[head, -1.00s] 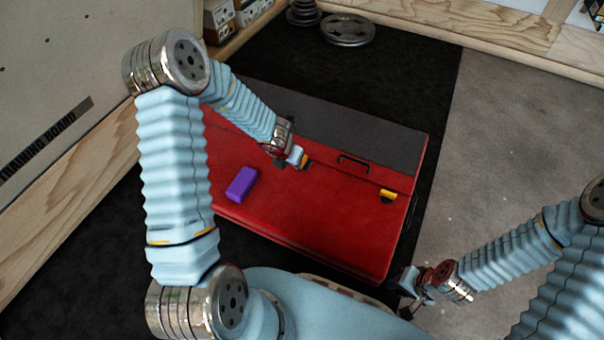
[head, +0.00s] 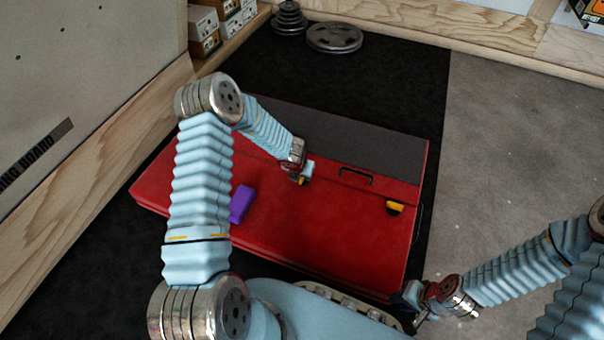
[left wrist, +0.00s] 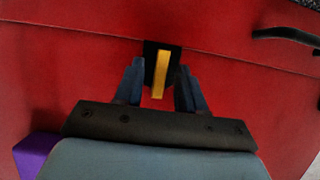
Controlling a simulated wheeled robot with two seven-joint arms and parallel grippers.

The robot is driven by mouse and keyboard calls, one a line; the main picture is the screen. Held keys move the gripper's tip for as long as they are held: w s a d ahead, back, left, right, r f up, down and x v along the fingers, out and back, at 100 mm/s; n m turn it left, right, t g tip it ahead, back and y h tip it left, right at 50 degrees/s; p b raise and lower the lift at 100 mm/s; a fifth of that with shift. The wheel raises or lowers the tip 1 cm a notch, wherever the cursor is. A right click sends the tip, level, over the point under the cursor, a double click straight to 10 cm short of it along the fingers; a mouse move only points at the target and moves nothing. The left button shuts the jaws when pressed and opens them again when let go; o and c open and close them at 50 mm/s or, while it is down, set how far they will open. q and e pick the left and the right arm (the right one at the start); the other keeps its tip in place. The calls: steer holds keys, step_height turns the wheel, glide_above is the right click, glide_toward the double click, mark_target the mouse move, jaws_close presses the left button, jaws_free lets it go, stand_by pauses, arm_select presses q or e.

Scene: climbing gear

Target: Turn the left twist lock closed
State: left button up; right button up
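The red case (head: 300,235) lies flat on the dark mat. The left twist lock, a yellow bar on a black plate (left wrist: 160,75), sits at the lid seam. In the head view my left gripper (head: 301,178) is over it and hides most of it. In the left wrist view my left gripper (left wrist: 159,88) is open, one finger on each side of the yellow bar, with gaps visible. The right twist lock (head: 395,208) is yellow and black. My right gripper (head: 412,300) is near the case's front right corner; its fingers are too small to read.
A purple block (head: 241,204) lies on the case left of the left lock, and its edge shows in the left wrist view (left wrist: 35,152). A dark handle (head: 355,171) is between the locks. Weight plates (head: 334,37) lie at the back. Grey floor on the right is clear.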

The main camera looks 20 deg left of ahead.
arm_select(q)
jaws_close()
